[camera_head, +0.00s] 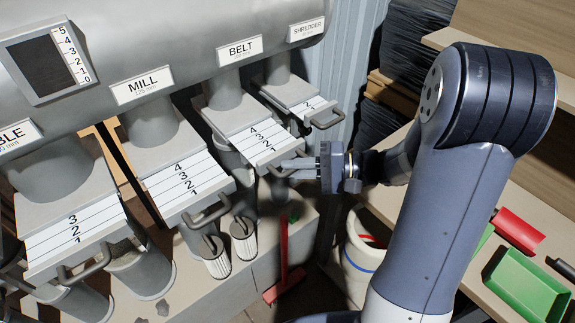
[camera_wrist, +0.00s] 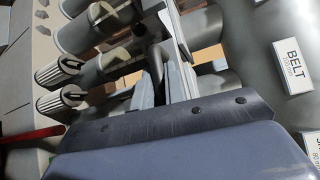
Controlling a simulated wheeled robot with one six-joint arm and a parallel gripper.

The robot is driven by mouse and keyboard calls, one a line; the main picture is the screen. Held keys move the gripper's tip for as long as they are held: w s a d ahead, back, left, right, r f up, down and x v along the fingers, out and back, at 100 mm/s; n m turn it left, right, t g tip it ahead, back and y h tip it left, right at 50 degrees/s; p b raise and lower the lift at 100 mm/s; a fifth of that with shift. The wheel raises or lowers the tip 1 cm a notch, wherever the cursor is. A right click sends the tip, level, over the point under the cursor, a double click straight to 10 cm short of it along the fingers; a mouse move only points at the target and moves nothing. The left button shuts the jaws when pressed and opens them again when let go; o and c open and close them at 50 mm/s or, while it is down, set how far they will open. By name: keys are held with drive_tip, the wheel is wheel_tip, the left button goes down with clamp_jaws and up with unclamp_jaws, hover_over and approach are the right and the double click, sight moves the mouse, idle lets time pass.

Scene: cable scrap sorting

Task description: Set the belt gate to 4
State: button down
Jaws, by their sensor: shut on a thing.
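The belt gate (camera_head: 262,146) is a pale sliding plate under the BELT label (camera_head: 240,49). It is drawn out, with numbers 4, 3, 2 and 1 showing, the 4 nearest the chute. My gripper (camera_head: 284,170) reaches in from the right and is shut on the handle at the gate's front edge. In the wrist view the dark handle bar (camera_wrist: 157,62) lies between my two fingers. The fingers hide most of the handle in the head view. The BELT label also shows in the wrist view (camera_wrist: 293,66).
The mill gate (camera_head: 186,187) stands to the left with 4 to 1 showing. A further gate at far left (camera_head: 75,235) shows 3 to 1. The shredder gate (camera_head: 305,107) is behind at right. Ribbed cylinders (camera_head: 216,262) stand below. A green tray (camera_head: 526,286) lies at lower right.

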drive_tip(key=shift+s+f, duration=0.1)
drive_tip(key=shift+s, duration=0.05)
drive_tip(key=c, duration=1.6)
unclamp_jaws()
drive_tip(key=shift+s+d, duration=0.1)
drive_tip(key=shift+d, duration=0.1)
drive_tip(key=shift+o, duration=0.7)
drive_tip(key=shift+d, duration=0.1)
drive_tip(key=b+v, duration=0.1)
drive_tip(key=v, duration=0.9)
drive_tip(key=shift+d+b, duration=0.3)
drive_tip(key=shift+b, duration=0.05)
